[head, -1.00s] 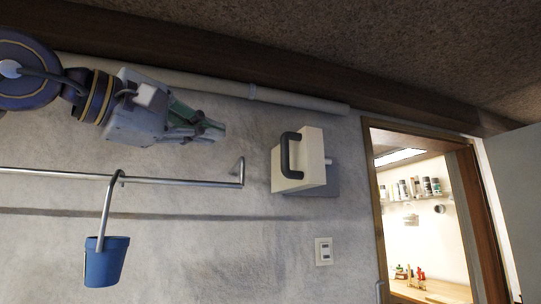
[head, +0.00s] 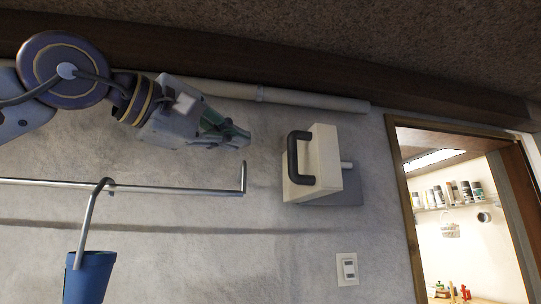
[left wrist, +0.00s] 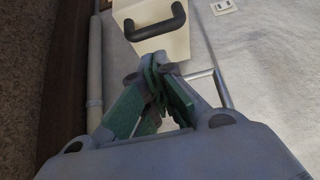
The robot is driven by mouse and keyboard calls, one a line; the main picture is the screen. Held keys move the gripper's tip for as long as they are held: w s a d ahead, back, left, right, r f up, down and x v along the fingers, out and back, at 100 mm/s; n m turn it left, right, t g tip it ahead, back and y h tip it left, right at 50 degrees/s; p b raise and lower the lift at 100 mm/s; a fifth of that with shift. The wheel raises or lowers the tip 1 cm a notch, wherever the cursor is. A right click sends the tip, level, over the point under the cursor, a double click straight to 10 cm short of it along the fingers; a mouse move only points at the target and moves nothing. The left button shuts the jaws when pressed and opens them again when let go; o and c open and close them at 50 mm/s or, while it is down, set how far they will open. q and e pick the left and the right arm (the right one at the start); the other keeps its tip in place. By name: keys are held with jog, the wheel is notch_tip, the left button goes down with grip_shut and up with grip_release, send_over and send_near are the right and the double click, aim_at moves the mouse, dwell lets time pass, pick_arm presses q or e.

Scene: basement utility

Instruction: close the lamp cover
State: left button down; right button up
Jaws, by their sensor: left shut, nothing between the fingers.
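The lamp cover (head: 326,158) is a cream box-shaped piece with a dark handle (head: 293,158), in front of a grey plate (head: 345,193) on the wall. It stands out from the plate at an angle, with a short metal pin at its right side. My left gripper (head: 246,138) is shut and empty, to the left of the handle and apart from it. In the left wrist view the shut fingertips (left wrist: 155,62) point towards the cover (left wrist: 165,47) and its handle (left wrist: 156,25). My right gripper is in neither view.
A metal rail (head: 150,189) runs along the wall below my left gripper, with a blue bucket (head: 90,277) hooked on it. A pipe (head: 290,98) runs above. A switch plate (head: 347,269) is below the cover, and an open doorway (head: 402,185) is at the right.

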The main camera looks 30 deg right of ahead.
aim_at(296, 168)
pick_arm(q)
jog(key=p+x, duration=0.2)
jog(key=x, duration=0.8)
jog(key=shift+d, duration=0.2)
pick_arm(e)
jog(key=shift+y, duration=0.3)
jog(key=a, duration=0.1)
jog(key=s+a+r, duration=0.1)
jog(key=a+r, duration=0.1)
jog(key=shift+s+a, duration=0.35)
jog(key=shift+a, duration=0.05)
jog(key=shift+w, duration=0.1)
